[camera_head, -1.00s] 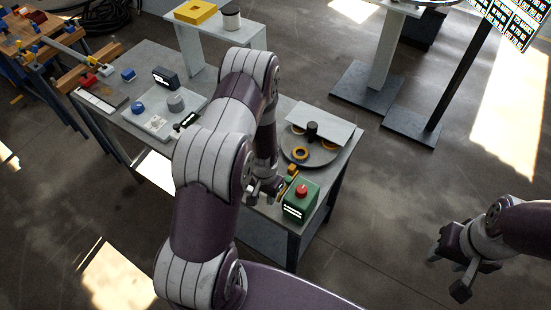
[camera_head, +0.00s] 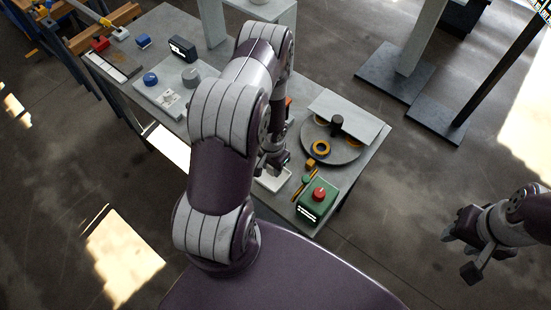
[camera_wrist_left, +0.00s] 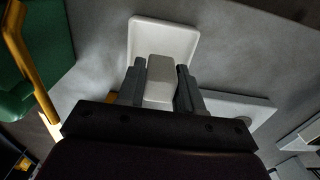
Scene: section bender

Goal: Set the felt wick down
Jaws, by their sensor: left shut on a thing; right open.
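The felt wick (camera_wrist_left: 160,78) is a pale off-white block held between the two dark fingers of my left gripper (camera_wrist_left: 160,90) in the left wrist view. A shallow white tray (camera_wrist_left: 165,30) lies just beyond the wick there. I cannot tell whether the wick touches it. In the head view my left gripper (camera_head: 272,160) is over the same tray (camera_head: 277,182), near the bench's front edge; the wick is not clear there. My right gripper (camera_head: 460,257) is open and empty, off to the right, away from the bench.
A green box (camera_head: 313,207) with a red button (camera_head: 319,194) stands right of the tray. Behind it are small yellow parts and a round grey plate (camera_head: 347,155) with an orange ring (camera_head: 321,148). A grey fixture (camera_head: 165,98) lies farther left on the bench.

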